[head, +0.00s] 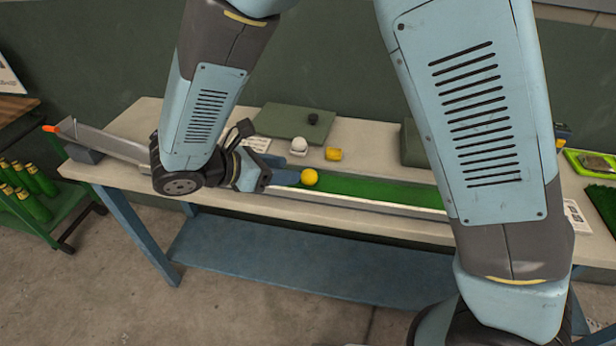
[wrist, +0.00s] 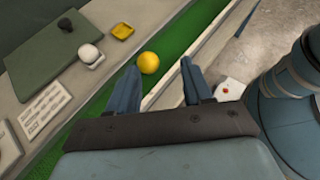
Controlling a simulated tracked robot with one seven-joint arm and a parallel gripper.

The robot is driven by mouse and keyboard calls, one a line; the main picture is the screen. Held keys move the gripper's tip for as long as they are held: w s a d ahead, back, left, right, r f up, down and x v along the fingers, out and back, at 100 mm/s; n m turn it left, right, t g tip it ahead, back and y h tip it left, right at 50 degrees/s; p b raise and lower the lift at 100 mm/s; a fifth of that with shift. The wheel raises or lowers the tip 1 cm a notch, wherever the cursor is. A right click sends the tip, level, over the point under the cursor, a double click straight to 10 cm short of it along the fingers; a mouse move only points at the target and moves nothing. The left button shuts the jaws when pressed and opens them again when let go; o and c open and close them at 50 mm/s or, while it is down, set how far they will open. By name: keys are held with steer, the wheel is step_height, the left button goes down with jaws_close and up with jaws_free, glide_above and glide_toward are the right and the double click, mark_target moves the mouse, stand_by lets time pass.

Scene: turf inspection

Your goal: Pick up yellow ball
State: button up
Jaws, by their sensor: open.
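The yellow ball (head: 309,177) rests on the green turf strip (head: 375,190) of a long channel on the table. My gripper (head: 284,178) is just left of the ball in the head view, with its fingers pointing towards it. In the wrist view the ball (wrist: 149,63) lies ahead of and between the lines of the two fingers, nearer the left one. My gripper (wrist: 158,80) is open with nothing between its fingers. I cannot tell whether a fingertip touches the ball.
A dark green board (head: 292,122) with a black knob lies further back. A metal ramp (head: 110,141) is at the left. The channel's raised rim (head: 365,203) runs along the front.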

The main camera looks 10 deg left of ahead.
steer(key=s+a+f+n+t, duration=0.2)
steer(key=s+a+f+n, duration=0.1)
steer(key=a+f, duration=0.15)
glide_toward(303, 178)
steer(key=shift+y, duration=0.3)
steer(key=x, duration=0.5)
steer(key=shift+s+d+f, duration=0.1)
steer(key=shift+s+f, duration=0.05)
steer(key=shift+f, duration=0.2)
steer(key=shift+w+r+x, duration=0.1)
steer(key=shift+r+x, duration=0.05)
steer(key=shift+x, duration=0.75)
steer(key=shift+w+r+x, duration=0.1)
steer(key=shift+r+x, duration=0.05)
steer(key=shift+x, duration=0.7)
steer(key=shift+r+x, duration=0.15)
steer(key=shift+x, duration=0.75)
steer(key=shift+c, duration=0.3)
steer(key=c, duration=0.6)
